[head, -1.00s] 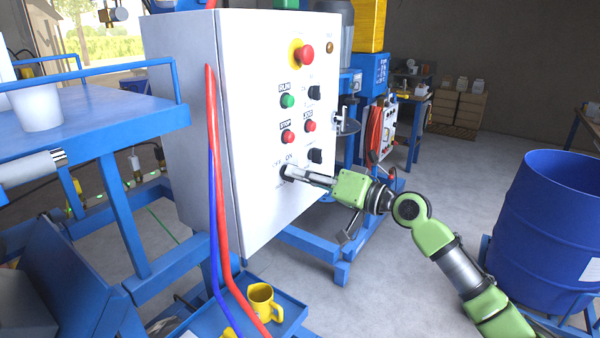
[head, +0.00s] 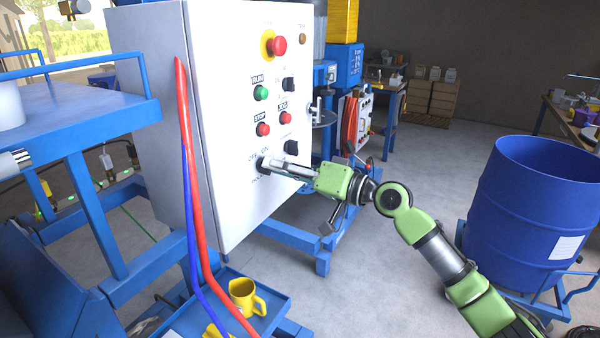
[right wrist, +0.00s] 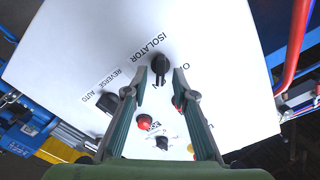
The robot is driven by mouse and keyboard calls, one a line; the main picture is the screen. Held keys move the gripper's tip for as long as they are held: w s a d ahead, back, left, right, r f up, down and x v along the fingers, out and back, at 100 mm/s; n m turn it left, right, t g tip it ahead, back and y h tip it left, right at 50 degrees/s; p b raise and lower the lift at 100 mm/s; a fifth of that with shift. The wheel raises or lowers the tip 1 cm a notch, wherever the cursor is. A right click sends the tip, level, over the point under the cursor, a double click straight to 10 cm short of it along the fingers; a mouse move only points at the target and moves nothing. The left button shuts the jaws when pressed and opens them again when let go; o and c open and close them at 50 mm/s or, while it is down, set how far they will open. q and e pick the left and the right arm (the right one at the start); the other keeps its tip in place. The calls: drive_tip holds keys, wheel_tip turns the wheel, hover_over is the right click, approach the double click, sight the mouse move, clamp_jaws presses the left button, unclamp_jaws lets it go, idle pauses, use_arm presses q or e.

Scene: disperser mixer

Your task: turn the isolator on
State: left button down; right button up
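The isolator knob (head: 262,164) is black and sits low on the front of the white control cabinet (head: 240,205), by OFF and ON lettering. In the right wrist view the knob (right wrist: 160,64) shows just beyond the fingertips, near the ISOLATOR label. My right gripper (head: 275,167) reaches the panel from the right. In the right wrist view its two fingers (right wrist: 158,84) are spread, one on each side of the knob's line, with a gap to the knob. Whether they touch the panel I cannot tell. My left gripper is not in view.
Above the knob are a red emergency stop (head: 278,46), a green button (head: 261,93), red buttons and other black selectors. Red and blue hoses (head: 190,170) run down the cabinet's left side. A blue drum (head: 530,215) stands right of my arm. Open floor lies behind.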

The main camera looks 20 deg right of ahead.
drive_tip(key=v, duration=1)
drive_tip(key=shift+s+d, duration=0.2)
drive_tip(key=shift+s, duration=0.05)
